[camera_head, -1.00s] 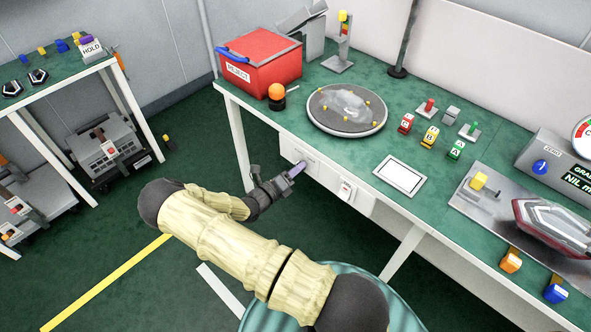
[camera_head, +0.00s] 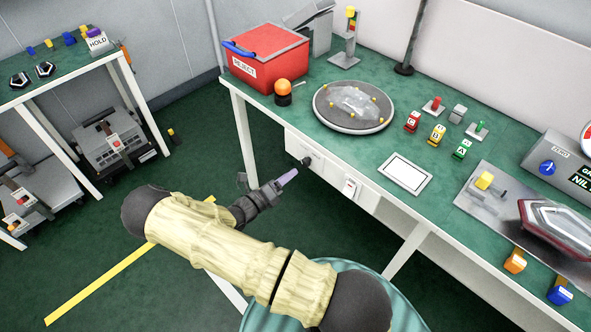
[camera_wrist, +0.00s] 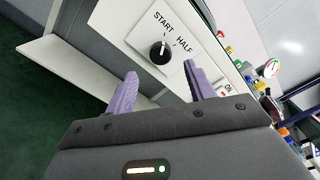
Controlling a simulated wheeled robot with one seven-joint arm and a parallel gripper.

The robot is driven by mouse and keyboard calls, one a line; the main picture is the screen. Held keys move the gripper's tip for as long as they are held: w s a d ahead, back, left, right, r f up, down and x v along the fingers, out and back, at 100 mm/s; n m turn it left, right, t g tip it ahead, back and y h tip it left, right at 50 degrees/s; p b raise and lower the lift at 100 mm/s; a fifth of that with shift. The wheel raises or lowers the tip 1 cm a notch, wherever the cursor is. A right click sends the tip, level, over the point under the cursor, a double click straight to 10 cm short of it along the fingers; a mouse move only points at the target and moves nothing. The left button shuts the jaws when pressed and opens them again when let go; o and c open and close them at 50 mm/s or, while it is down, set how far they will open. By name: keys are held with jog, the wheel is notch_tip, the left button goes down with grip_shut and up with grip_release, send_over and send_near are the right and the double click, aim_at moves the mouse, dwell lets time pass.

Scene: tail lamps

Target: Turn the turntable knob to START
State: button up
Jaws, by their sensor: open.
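The black turntable knob (camera_head: 306,162) sits on the white panel at the front of the workbench. In the wrist view the knob (camera_wrist: 159,53) is close, on a plate with the labels START and HALF above and to its right. Its small white mark points roughly up; I cannot tell exactly which label it meets. My gripper (camera_wrist: 160,80) is open, its two purple fingers apart and empty, short of the knob and not touching it. In the head view my gripper (camera_head: 290,175) is left of and below the knob. The round grey turntable (camera_head: 325,120) carries a clear lamp part.
A white switch (camera_head: 349,187) is on the same panel, right of the knob. The red REJECT bin (camera_head: 265,70) and an orange-domed button (camera_head: 283,88) stand at the bench's left end. A bench leg (camera_head: 243,135) is left of my gripper.

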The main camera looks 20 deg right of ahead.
jog(key=v, duration=1)
jog(key=shift+a, duration=0.4)
jog(key=shift+s, duration=0.1)
dwell(1.8)
